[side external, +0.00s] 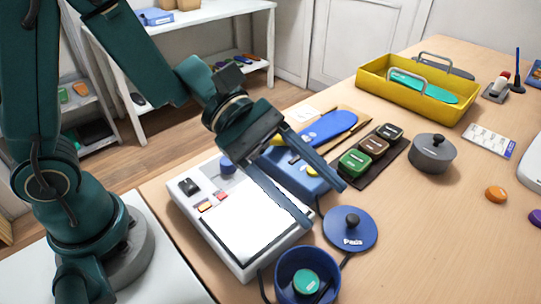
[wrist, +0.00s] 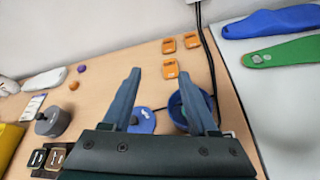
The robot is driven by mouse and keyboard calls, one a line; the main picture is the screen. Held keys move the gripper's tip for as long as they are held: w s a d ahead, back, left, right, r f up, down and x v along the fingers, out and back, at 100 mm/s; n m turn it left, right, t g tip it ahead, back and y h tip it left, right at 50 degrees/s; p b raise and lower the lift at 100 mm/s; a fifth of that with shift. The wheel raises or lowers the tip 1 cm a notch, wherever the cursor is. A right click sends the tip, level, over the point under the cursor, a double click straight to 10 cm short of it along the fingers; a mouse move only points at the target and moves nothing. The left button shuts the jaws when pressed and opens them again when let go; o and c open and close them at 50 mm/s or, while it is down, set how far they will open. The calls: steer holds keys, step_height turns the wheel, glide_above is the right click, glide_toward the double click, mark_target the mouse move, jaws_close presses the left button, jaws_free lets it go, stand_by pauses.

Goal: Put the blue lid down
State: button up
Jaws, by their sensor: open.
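The blue lid (side external: 351,231) is a round disc with a dark knob and a white label. It lies flat on the table beside the blue pot (side external: 307,275), apart from my gripper. In the wrist view the lid (wrist: 143,121) shows between my fingers, partly hidden by them. The pot (wrist: 176,108) is behind the right finger there, uncovered, with a green round item (side external: 306,281) inside. My gripper (side external: 326,205) is open and empty, its two long fingers spread above the table and the white device, a little back from the lid. It also shows in the wrist view (wrist: 170,100).
A white device (side external: 197,217) with a bright panel sits left of the lid. A dark tray with small lidded boxes (side external: 372,147), a grey lidded pot (side external: 432,152) and a yellow carrier (side external: 378,86) stand behind. A dark cable (wrist: 205,55) runs past the pot. Table right of the lid is clear.

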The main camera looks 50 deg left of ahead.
steer(key=s+a+m+g+y, duration=0.1)
steer(key=s+a+m+y, duration=0.5)
steer(key=s+m, duration=0.3)
steer(key=w+a+r+m+t+y, duration=0.1)
steer(key=a+m+t+y, duration=0.4)
steer(key=a, duration=0.6)
steer(key=shift+w+a+m+y, duration=0.3)
steer(key=shift+w+a+y, duration=0.15)
steer(key=shift+y, duration=0.75)
